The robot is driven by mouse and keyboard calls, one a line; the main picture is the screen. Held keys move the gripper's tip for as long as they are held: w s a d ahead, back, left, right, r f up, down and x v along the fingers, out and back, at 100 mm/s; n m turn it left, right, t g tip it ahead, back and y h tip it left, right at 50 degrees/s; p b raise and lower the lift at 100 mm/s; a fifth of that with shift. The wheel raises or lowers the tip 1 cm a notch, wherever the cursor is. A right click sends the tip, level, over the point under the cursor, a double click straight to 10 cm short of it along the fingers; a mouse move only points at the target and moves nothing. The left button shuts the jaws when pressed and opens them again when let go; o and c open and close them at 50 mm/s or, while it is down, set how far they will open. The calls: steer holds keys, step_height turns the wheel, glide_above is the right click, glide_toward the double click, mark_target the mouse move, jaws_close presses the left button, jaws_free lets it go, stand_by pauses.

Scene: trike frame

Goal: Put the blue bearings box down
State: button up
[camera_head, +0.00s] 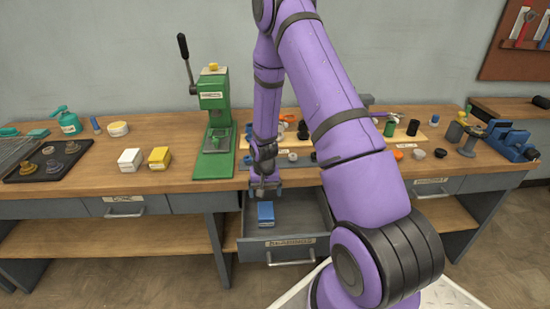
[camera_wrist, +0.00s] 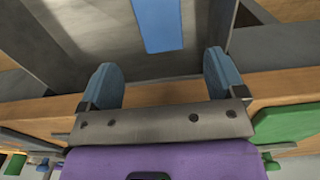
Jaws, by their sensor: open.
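The blue bearings box (camera_head: 265,214) sits in the open drawer (camera_head: 290,244), toward its left side. In the wrist view the box (camera_wrist: 158,22) shows at the top, beyond the fingertips and cut off by the picture edge. My gripper (camera_head: 265,190) is above the rear of the drawer, over the box. Its two blue fingers (camera_wrist: 160,75) are apart with nothing between them. The box is apart from the fingers in the wrist view.
A green arbor press (camera_head: 213,120) stands on the workbench (camera_head: 185,183) left of my arm. White (camera_head: 130,159) and yellow (camera_head: 159,157) boxes stand left of the press. Several small parts and a blue vise (camera_head: 510,140) are on the right. The drawer floor right of the box is clear.

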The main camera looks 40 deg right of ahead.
steer(key=s+a+r+n+t, duration=0.1)
steer(key=s+a+r, duration=0.1)
steer(key=r, duration=0.8)
steer(key=s+a+r+n+t, duration=0.1)
steer(key=a+r, duration=0.1)
steer(key=r, duration=0.8)
steer(key=s+a+r+n+t, duration=0.1)
steer(key=s+a+r, duration=0.15)
steer(key=r, duration=0.75)
steer(key=s+a+r+n+t, duration=0.1)
steer(key=s+a+r+n, duration=0.1)
steer(key=s+r, duration=0.6)
steer(key=s+a+r+n+t, duration=0.1)
steer(key=s+a+r, duration=0.3)
steer(key=s, duration=0.9)
step_height(320, 180, up, 4)
steer(key=shift+a+f+n, duration=0.1)
steer(key=shift+a+n, duration=0.2)
steer(key=shift+n, duration=0.1)
